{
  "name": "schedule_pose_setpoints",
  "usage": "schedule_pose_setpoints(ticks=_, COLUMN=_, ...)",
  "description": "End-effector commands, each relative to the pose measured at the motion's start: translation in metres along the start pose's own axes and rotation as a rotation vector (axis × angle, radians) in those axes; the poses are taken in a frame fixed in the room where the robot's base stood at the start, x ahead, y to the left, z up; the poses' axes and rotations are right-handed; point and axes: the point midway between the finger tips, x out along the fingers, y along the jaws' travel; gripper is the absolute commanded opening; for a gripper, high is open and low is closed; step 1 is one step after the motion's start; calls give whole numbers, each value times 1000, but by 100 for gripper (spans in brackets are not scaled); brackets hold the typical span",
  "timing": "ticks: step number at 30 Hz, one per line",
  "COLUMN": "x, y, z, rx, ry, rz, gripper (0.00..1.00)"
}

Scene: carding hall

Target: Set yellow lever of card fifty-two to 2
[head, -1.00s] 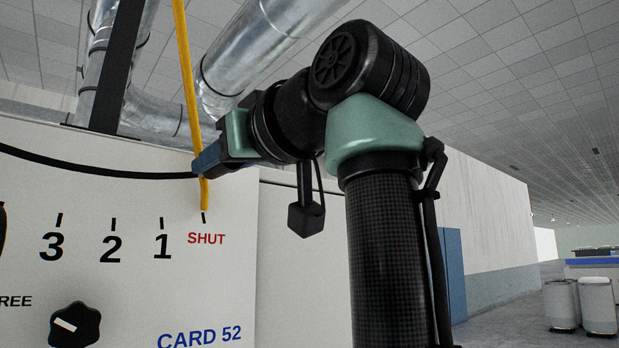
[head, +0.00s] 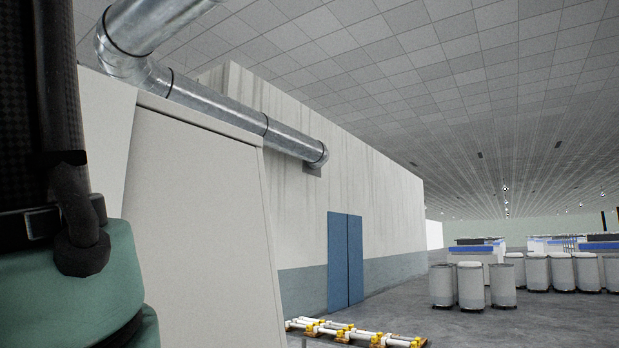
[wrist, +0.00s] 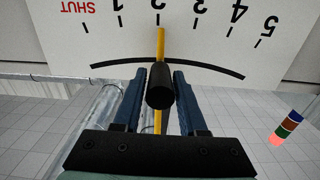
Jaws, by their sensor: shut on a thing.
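In the wrist view, the yellow lever (wrist: 161,44) comes out past the curved black slot on a white panel. Its tip lines up with the tick of the 2 (wrist: 158,5), between 1 and 3. The scale appears upside down, with SHUT (wrist: 77,6) at the left. My gripper (wrist: 160,76) is shut on the lever, its blue fingers on both sides of the lever's black grip (wrist: 159,88). In the head view the lever, the scale and my gripper are out of frame.
Several grey cans (head: 471,285) stand at the right. A metal duct (head: 215,107) runs overhead.

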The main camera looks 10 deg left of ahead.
Motion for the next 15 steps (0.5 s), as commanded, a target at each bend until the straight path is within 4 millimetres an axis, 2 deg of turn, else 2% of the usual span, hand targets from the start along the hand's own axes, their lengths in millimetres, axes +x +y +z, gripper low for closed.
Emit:
schedule_pose_setpoints(ticks=7, x=0, y=-1, z=-2, rx=-2, ry=3, rz=-2, gripper=0)
schedule_pose_setpoints(ticks=8, x=0, y=-1, z=-2, rx=-2, ry=3, rz=-2, gripper=43)
schedule_pose_setpoints(ticks=12, x=0, y=0, z=-1, rx=-1, ry=2, rz=-1, gripper=68)
schedule_pose_setpoints(ticks=15, x=0, y=0, z=-1, rx=-1, ry=2, rz=-1, gripper=70)
